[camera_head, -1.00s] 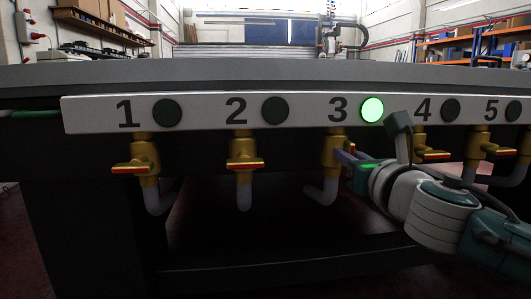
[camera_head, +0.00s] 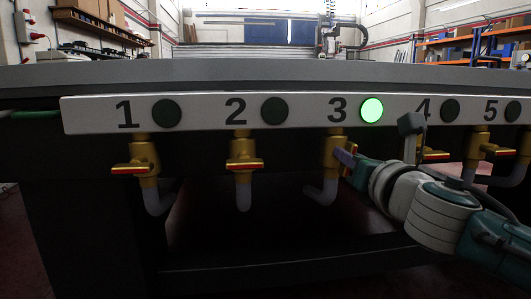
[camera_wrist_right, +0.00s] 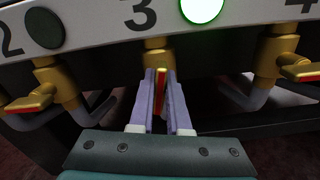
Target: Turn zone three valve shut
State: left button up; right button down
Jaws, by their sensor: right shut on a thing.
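The zone three valve (camera_head: 333,148) is a brass body under the number 3, with a pale pipe elbow below. It also shows in the right wrist view (camera_wrist_right: 157,57). My right gripper (camera_head: 345,158) is at this valve, coming from the right. In the right wrist view, its two pale purple fingers (camera_wrist_right: 160,95) stand on either side of the red handle (camera_wrist_right: 161,88) and are shut on it. The handle there runs lengthwise between the fingers. In the head view the fingers and hand hide most of it. My left gripper is not in view.
The lamp by number 3 (camera_head: 371,109) glows green; the other lamps are dark. Valves one (camera_head: 144,155) and two (camera_head: 244,152) have crosswise red handles. Valve four (camera_head: 432,152) sits close to the right of my wrist. The white number panel (camera_head: 200,112) runs just above.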

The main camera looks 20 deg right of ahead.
jog(key=m, duration=0.4)
jog(key=shift+d+f+m, duration=0.1)
jog(key=shift+m, duration=0.2)
jog(key=m, duration=0.3)
jog(key=shift+m, duration=0.3)
jog(key=m, duration=0.3)
jog(key=shift+d+f+m, duration=0.1)
jog(key=shift+m, duration=0.2)
jog(key=shift+f+m, duration=0.1)
jog(key=shift+m, duration=1.6)
jog(key=c, duration=0.9)
grip_release()
jog(key=shift+s, duration=0.1)
